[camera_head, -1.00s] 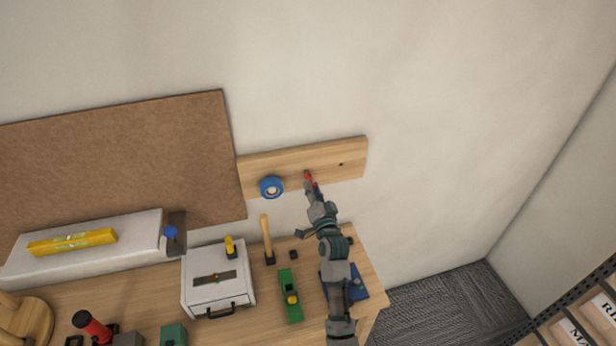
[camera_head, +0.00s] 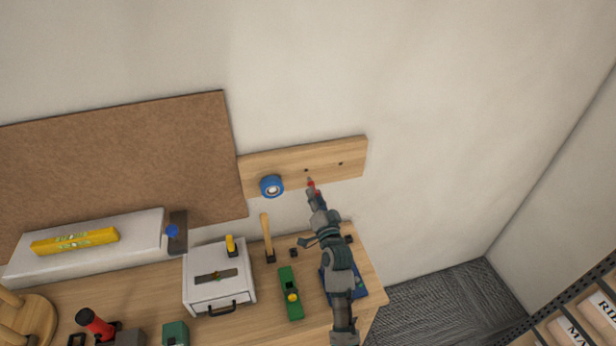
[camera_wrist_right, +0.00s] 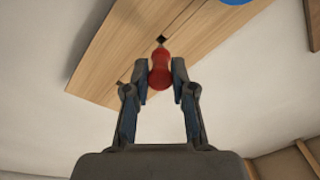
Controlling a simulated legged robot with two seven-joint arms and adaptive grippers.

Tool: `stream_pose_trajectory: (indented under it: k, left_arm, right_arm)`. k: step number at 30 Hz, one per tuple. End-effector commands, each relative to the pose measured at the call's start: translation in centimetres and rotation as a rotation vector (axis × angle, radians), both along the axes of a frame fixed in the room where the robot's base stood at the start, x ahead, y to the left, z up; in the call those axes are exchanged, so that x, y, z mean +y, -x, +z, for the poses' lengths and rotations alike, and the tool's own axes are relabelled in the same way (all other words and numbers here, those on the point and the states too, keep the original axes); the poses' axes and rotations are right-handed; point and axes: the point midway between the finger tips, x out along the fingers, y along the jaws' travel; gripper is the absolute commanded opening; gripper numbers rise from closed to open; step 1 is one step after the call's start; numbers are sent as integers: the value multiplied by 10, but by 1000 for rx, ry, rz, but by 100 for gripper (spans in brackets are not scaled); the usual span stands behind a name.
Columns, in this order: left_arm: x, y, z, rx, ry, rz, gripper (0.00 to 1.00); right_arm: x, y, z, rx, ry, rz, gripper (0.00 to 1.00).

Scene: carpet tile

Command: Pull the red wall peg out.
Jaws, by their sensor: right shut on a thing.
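The red wall peg (camera_head: 312,187) is between the fingertips of my right gripper (camera_head: 314,194), which is shut on it. In the right wrist view the peg (camera_wrist_right: 160,70) shows as a rounded red handle between the two fingers of the gripper (camera_wrist_right: 161,76). The wooden wall board (camera_head: 270,161) is behind it. A dark hole (camera_head: 306,170) shows in the board just above the peg's tip, and the tip looks apart from it. In the wrist view the hole (camera_wrist_right: 162,40) is close beyond the peg's end. My left gripper is not in view.
A blue tape roll (camera_head: 271,186) hangs on the board to the left. Below, the workbench (camera_head: 261,318) holds a white case (camera_head: 205,294), a mallet (camera_head: 267,236), a green tool (camera_head: 290,290) and a blue item (camera_head: 356,283). The wall to the right is clear.

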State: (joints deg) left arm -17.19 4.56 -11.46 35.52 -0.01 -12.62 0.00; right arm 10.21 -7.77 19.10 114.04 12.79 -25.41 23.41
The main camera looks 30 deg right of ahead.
Motion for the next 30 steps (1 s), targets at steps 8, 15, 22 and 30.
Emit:
stream_pose_trajectory:
  k: [8,15,22,30]
  left_arm:
    - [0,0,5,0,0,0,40]
    - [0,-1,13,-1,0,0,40]
    - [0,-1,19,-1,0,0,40]
    - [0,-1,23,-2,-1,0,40]
  right_arm:
    - [3,12,-1,1,0,0,4]
    - [9,38,-4,2,1,0,4]
    - [15,62,-8,2,1,0,4]
    - [22,89,-12,1,0,0,4]
